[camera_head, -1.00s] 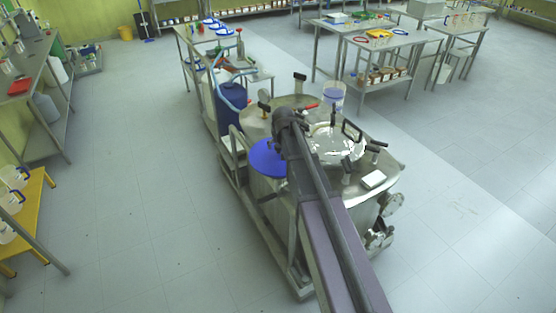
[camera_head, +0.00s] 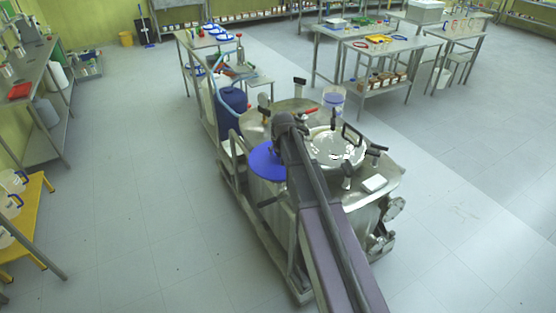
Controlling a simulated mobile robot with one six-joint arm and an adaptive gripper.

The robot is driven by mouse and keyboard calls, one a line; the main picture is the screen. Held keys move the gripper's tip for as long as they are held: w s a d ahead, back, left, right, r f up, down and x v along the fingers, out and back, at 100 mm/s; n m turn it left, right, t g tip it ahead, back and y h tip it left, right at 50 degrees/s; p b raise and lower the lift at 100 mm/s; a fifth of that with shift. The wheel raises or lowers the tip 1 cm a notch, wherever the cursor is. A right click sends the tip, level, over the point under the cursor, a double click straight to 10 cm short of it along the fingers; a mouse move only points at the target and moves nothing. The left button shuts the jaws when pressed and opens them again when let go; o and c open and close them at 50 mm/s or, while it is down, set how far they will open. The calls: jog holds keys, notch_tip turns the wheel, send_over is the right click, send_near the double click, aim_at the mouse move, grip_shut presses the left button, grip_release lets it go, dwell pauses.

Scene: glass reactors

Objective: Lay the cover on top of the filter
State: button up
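A flat blue disc (camera_head: 266,162), which looks like the cover, lies level at the left of the steel unit. It appears to be over the top of a steel cylinder (camera_head: 266,192), likely the filter; I cannot tell whether they touch. The end of my arm reaches over the unit at the disc's right edge and hides part of it. My gripper's fingers are hidden behind the arm, so I cannot see whether they hold the disc.
The steel unit's top (camera_head: 383,163) carries upright handles, valves and a shiny round lid (camera_head: 338,148). A dark blue drum (camera_head: 233,103) and a handrail stand at its left. A yellow bench (camera_head: 22,215) stands far left. The floor between is clear.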

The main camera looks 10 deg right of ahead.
grip_shut()
jog(key=shift+r, duration=0.2)
notch_tip(320, 180, up, 3)
jog(key=p, duration=0.3)
jog(key=s+d+p, duration=0.1)
jog(key=s+d, duration=0.1)
jog(key=s, duration=0.5)
jog(key=s+d+r+p, duration=0.1)
jog(key=s+d, duration=0.2)
jog(key=s, duration=0.5)
jog(key=shift+r, duration=0.3)
jog(key=shift+s, duration=0.1)
